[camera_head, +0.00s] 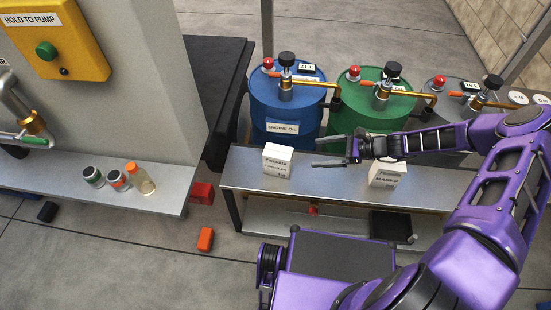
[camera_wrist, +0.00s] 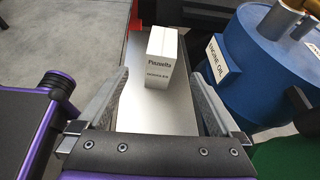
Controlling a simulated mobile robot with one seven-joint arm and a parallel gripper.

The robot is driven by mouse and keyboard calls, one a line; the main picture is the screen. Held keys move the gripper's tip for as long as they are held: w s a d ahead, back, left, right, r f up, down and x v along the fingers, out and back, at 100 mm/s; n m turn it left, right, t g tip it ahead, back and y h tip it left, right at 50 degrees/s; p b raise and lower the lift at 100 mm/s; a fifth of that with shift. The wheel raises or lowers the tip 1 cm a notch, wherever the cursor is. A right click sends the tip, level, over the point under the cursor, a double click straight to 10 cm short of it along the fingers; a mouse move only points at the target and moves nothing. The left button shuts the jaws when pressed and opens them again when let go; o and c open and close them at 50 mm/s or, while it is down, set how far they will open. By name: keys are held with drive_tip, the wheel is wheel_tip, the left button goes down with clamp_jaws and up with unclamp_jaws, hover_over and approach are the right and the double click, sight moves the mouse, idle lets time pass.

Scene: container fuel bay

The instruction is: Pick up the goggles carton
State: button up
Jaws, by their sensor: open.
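A white carton (camera_head: 277,160) stands upright at the left end of the grey bench shelf. Its smaller print is hard to read; I take it as the goggles carton because the other white carton (camera_head: 386,174) reads MASKS. My gripper (camera_head: 318,152) is open and empty, level over the shelf just right of the goggles carton, fingers pointing at it. In the wrist view the goggles carton (camera_wrist: 161,58) stands ahead, roughly centred between the spread fingers (camera_wrist: 160,76), its printed face toward me. The fingers do not appear to touch it.
Blue (camera_head: 287,105), green (camera_head: 370,105) and grey (camera_head: 455,95) drums with pumps stand behind the shelf (camera_head: 330,178). The masks carton stands under my forearm. A side ledge (camera_head: 75,180) at left holds small bottles. The shelf between the cartons is clear.

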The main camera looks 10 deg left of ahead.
sight(292, 153)
drive_tip(key=shift+m+y, duration=0.4)
drive_tip(key=x, duration=0.7)
drive_tip(key=b+x, duration=0.1)
drive_tip(key=x, duration=0.2)
drive_tip(key=shift+w+a+f, duration=0.2)
drive_tip(key=shift+w+f, duration=0.15)
drive_tip(key=shift+f, duration=0.2)
drive_tip(key=b+x, duration=0.1)
drive_tip(key=x, duration=0.4)
drive_tip(key=shift+f, duration=0.15)
drive_tip(key=c, duration=1.5)
drive_tip(key=shift+c, duration=0.3)
